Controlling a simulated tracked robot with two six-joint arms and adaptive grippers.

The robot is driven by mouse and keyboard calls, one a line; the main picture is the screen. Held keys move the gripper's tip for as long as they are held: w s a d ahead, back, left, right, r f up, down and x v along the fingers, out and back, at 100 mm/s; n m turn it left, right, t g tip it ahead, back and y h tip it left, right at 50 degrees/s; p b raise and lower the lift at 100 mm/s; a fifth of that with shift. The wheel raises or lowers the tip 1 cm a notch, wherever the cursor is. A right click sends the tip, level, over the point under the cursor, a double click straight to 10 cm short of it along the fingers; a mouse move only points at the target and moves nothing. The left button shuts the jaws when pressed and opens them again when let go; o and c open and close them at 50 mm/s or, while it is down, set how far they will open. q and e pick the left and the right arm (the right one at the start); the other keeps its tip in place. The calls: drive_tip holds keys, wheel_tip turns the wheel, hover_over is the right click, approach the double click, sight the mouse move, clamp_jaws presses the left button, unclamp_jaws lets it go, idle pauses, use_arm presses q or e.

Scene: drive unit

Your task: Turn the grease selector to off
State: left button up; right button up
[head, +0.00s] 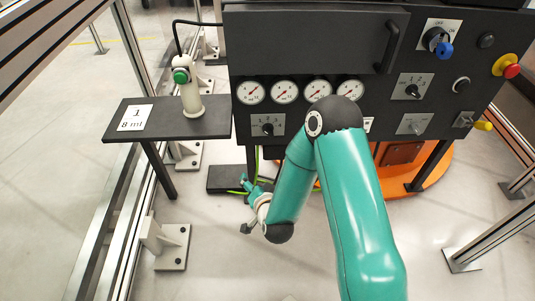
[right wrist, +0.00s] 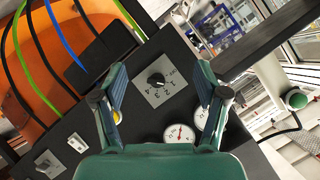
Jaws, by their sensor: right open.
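A black rotary knob on a pale square plate, which appears to be the grease selector (head: 268,129), is at the lower left of the dark panel. In the right wrist view the selector (right wrist: 157,80) lies beyond and between my open fingers, with numbers around it; its exact setting is too small to read. My right gripper (head: 252,205) shows below and left of the panel in the head view, open and empty. In the right wrist view my right gripper (right wrist: 161,78) has its fingers apart, not touching the knob. My left gripper is not in view.
Several round gauges (head: 284,92) sit above the knob. A side shelf (head: 208,125) at left bears a white dispenser (head: 190,96) with a green button and a card (head: 135,118) reading "1, 8 ml".

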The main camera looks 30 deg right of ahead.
sight(268, 134)
use_arm(q)
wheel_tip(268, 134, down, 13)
drive_tip(key=b, duration=1)
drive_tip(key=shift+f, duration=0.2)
use_arm(e)
drive_tip(key=w+d+m+t+h, duration=0.1)
drive_tip(key=w+d+h, duration=0.1)
drive_tip(key=w+d, duration=0.3)
drive_tip(key=w+d+m+t+h, duration=0.1)
drive_tip(key=w+d+m+h, duration=0.1)
drive_tip(key=w+d, duration=0.3)
drive_tip(key=w+d+m+t+h, duration=0.1)
drive_tip(key=w+d, duration=0.4)
drive_tip(key=w, duration=0.1)
drive_tip(key=shift+d+r+m+h, duration=0.2)
drive_tip(key=shift+r+m+h, duration=0.1)
drive_tip(key=shift+h, duration=0.1)
